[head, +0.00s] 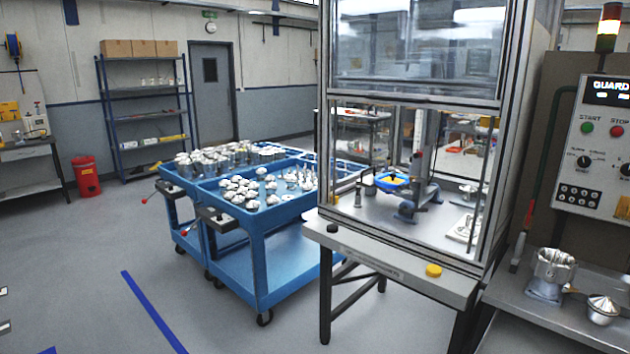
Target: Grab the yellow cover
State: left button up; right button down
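No piece is plainly a yellow cover. A small round yellow piece (433,270) sits on the front ledge of the guarded machine; it may be a button or a cap. Inside the machine, a yellow surface (393,181) shows within a blue-rimmed round part on a fixture, partly behind the guard frame; I cannot tell whether it is a cover. Neither of my grippers is in view.
Blue carts (257,224) hold many silver parts left of the machine (398,263). A silver housing (554,268) and a domed silver part (602,309) stand on the right bench. A control panel (606,150) rises behind.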

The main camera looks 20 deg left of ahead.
aim_at(393, 178)
jog(key=u, duration=0.35)
jog(key=i+j+z, duration=0.25)
jog(key=i, duration=0.35)
jog(key=i+j+z, duration=0.2)
jog(key=i+j, duration=0.2)
jog(key=i, duration=0.2)
jog(key=i+j+z, duration=0.25)
jog(key=i+j, duration=0.25)
